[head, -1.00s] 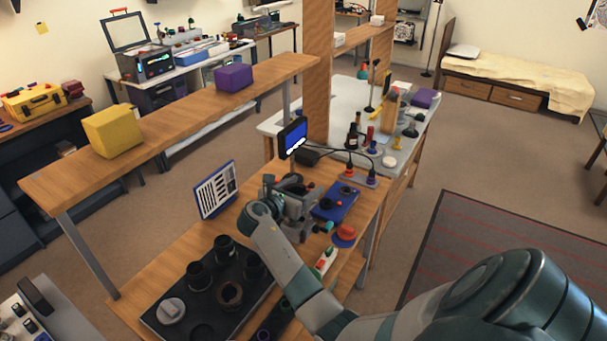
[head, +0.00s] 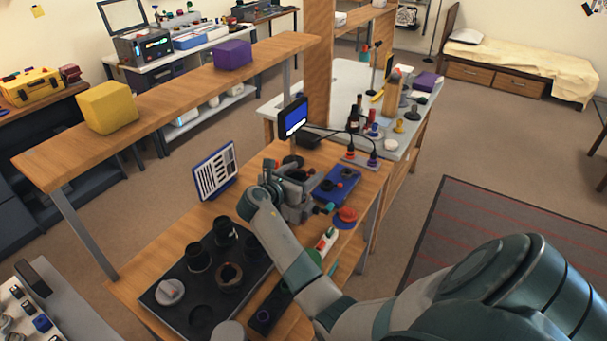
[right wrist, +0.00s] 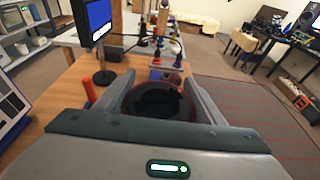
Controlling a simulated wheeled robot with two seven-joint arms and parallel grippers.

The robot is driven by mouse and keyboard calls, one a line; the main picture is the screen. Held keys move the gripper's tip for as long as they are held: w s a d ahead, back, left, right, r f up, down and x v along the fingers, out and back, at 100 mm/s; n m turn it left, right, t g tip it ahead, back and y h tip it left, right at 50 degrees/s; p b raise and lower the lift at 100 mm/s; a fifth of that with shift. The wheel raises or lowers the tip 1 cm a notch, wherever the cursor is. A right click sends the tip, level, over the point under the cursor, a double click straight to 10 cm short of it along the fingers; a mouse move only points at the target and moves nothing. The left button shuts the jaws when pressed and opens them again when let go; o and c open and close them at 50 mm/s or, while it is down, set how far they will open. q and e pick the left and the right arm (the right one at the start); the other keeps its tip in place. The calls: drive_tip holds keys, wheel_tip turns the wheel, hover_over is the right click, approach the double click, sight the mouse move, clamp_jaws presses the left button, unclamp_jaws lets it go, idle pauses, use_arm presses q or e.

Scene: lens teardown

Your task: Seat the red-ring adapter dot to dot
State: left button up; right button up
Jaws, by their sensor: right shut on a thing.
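My right gripper (right wrist: 159,78) is shut on the adapter (right wrist: 156,104), a dark round ring with a reddish rim, held between its two fingers. No alignment dot can be made out on it. In the head view my right gripper (head: 290,183) is over the wooden bench beside a grey fixture (head: 303,203); the adapter is hidden or too small to tell there. I cannot make out the lens or its dot. My left gripper is not in view.
A black tray (head: 185,311) with several dark cylindrical parts lies front left. A white-blue chart panel (head: 214,172) stands left. A wooden shelf (head: 170,87) spans behind.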

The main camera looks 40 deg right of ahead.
drive_tip(key=shift+f+b, duration=1.25)
drive_tip(key=shift+b, duration=0.05)
drive_tip(key=shift+f, duration=0.7)
drive_tip(key=shift+p, duration=1.25)
drive_tip(key=shift+f+p, duration=0.5)
drive_tip(key=shift+f, duration=0.05)
idle(1.2)
drive_tip(key=shift+f, duration=0.3)
idle(0.7)
idle(0.3)
